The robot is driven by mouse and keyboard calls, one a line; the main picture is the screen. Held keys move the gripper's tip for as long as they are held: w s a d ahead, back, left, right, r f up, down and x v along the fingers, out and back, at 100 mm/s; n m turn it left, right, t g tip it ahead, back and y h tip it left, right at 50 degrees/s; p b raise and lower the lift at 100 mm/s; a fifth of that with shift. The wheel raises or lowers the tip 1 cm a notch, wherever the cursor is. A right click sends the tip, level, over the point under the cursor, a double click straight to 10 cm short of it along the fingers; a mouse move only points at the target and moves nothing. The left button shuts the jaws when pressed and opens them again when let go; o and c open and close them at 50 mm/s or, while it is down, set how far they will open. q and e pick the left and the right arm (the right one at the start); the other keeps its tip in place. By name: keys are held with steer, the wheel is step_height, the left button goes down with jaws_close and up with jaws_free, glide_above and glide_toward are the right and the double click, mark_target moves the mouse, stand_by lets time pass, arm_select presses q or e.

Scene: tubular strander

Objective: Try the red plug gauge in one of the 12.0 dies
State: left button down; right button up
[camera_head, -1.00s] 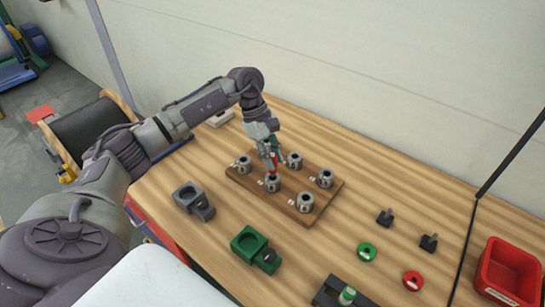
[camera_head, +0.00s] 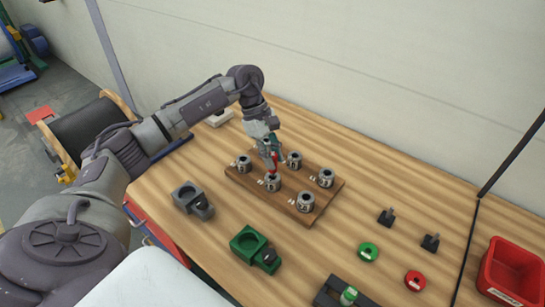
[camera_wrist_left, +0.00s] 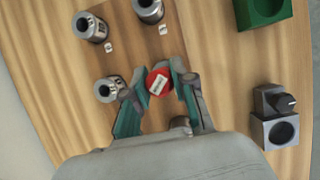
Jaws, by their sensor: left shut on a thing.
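My left gripper (camera_head: 271,164) is shut on the red plug gauge (camera_head: 272,173), whose round red end with a white label shows between the fingers in the left wrist view (camera_wrist_left: 157,82). The gauge is upright, right over the mouth of a grey die (camera_head: 272,185) in the near row of a wooden board (camera_head: 258,189). I cannot tell whether its tip is inside the bore. Other grey dies stand on the board: one at left (camera_head: 243,164), two behind (camera_head: 294,160) (camera_head: 325,178) and one in front (camera_head: 305,202). Their size markings are too small to read. My right gripper is out of view.
A grey fixture (camera_head: 187,194) and a green fixture (camera_head: 247,242) stand nearer me. To the right are a green disc (camera_head: 368,252), a red disc (camera_head: 414,281), two dark small parts (camera_head: 386,217) (camera_head: 430,243) and a red bin (camera_head: 512,272). A wall runs behind the table.

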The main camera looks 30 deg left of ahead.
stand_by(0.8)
arm_select(q)
steer(key=shift+f+b, duration=0.5)
steer(key=shift+b, duration=0.25)
stand_by(0.9)
steer(key=shift+r, duration=0.15)
steer(key=shift+r, duration=0.4)
steer(key=shift+b, duration=0.55)
stand_by(1.4)
steer(key=shift+f+b, duration=0.5)
steer(key=shift+f, duration=0.05)
stand_by(0.3)
steer(key=shift+r, duration=0.15)
stand_by(0.8)
